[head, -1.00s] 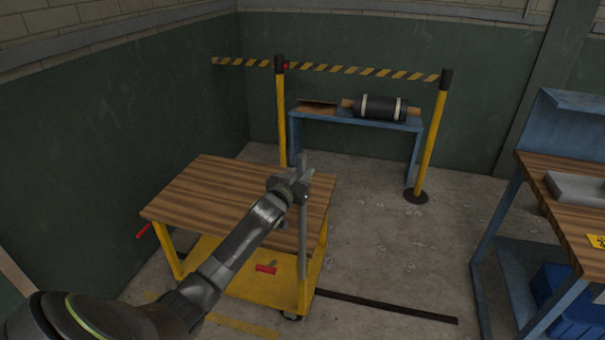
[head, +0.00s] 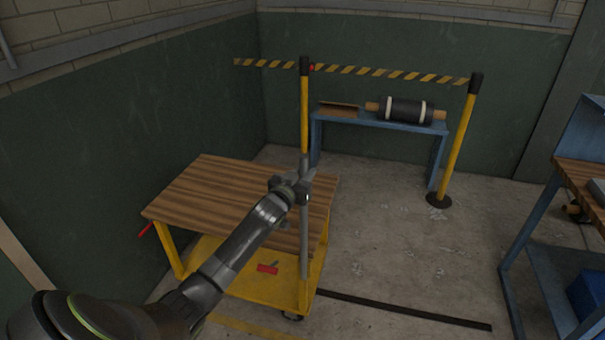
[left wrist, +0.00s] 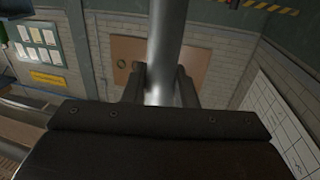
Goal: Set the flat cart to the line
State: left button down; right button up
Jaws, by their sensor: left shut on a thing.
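The flat cart has a striped wooden top (head: 215,195) on a yellow frame with a lower deck (head: 225,281) and dark casters. A grey upright bar (head: 304,240) stands at its right side. My left gripper (head: 304,183) is shut on this bar; in the left wrist view the bar (left wrist: 166,50) runs between the two fingers. A black line (head: 400,310) lies on the floor, running right from the cart's near right corner. A yellow strip (head: 245,327) lies on the floor at the cart's near side, partly hidden by my arm. My right gripper is out of view.
Behind the cart, yellow posts (head: 460,140) carry striped tape (head: 390,73) before a blue bench (head: 345,120) with a dark roller (head: 405,110). A blue workbench (head: 530,235) stands at the right. The green wall (head: 100,160) is close on the left. Floor between is clear.

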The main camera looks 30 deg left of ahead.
pick_arm(q)
jog(key=shift+a, duration=0.15)
jog(key=c, duration=1.4)
grip_release()
jog(key=shift+o, duration=1)
jog(key=shift+a+f, duration=0.1)
jog(key=shift+a, duration=0.1)
jog(key=shift+s+d, duration=0.1)
jog(key=shift+d, duration=0.05)
jog(key=shift+s, duration=0.25)
jog(key=s+d+b, duration=0.1)
jog(key=s+b, duration=0.2)
jog(key=s, duration=1.3)
jog(key=shift+s+d, duration=0.15)
jog(key=shift+s, duration=0.2)
